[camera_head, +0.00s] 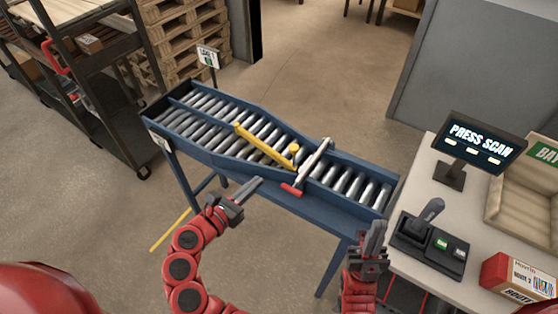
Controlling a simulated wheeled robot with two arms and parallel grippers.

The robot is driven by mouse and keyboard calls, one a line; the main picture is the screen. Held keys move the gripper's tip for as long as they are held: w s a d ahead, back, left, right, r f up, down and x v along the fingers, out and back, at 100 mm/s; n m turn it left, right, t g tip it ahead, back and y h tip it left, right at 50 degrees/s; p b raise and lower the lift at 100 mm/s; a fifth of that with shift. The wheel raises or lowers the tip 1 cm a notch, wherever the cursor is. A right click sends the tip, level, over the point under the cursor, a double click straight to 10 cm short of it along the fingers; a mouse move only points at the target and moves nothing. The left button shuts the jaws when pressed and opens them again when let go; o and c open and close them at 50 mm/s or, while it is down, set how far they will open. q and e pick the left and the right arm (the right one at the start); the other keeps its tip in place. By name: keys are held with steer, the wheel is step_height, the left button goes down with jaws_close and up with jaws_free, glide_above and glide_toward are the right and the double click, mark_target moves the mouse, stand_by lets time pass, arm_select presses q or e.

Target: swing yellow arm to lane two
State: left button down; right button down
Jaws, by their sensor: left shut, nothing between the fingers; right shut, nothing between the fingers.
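The yellow arm (262,145) lies slantwise across the blue roller conveyor (240,155). Its pivot end is near a grey bar with a red handle (291,190), and its free end points to the upper left. The conveyor splits into two lanes at its far left end. A lane sign (208,57) stands behind that end and another sign (160,141) is on the near side; I cannot read either clearly. My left gripper (257,184) is shut and empty at the conveyor's near edge, left of the red handle. My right gripper (378,228) is shut and empty near the conveyor's right end.
Shelving carts (100,95) and pallets (185,40) stand at the back left.

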arm_select(q)
steer(key=p, duration=0.2)
glide_toward(291, 151)
steer(key=x, duration=0.6)
steer(key=shift+w+d, duration=0.2)
steer(key=shift+w, duration=0.2)
steer(key=shift+w, duration=0.1)
